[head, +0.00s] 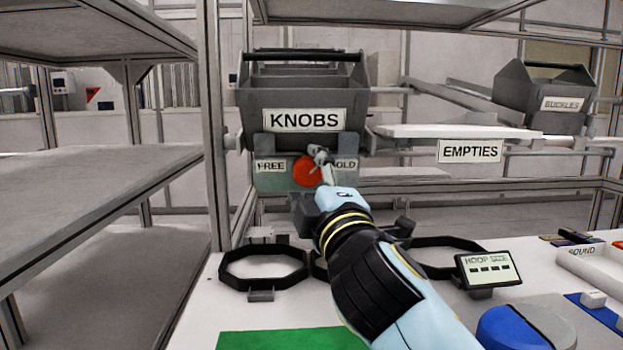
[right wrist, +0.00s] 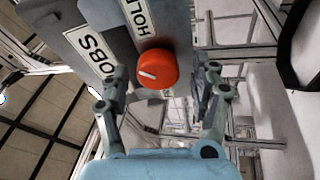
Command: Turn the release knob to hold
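The red round release knob (head: 306,171) sits on a grey plate below the KNOBS bin, between a FREE label (head: 271,166) and a HOLD label (head: 345,164), which is partly hidden by my gripper. My right gripper (head: 319,156) is in front of the knob and covers its right side. In the right wrist view the knob (right wrist: 157,69) shows between the spread fingers of the gripper (right wrist: 165,78), with a gap on each side. A white mark on the knob's face points toward the bin side, roughly between the labels. My left gripper is not in view.
The KNOBS bin (head: 305,103) hangs on the rack above the plate. Black octagonal hoops (head: 264,283) and a HOOP SIZE sign (head: 487,267) stand on the white table below my right arm. A green mat (head: 290,340) lies at the front. A metal rack post (head: 214,130) stands left.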

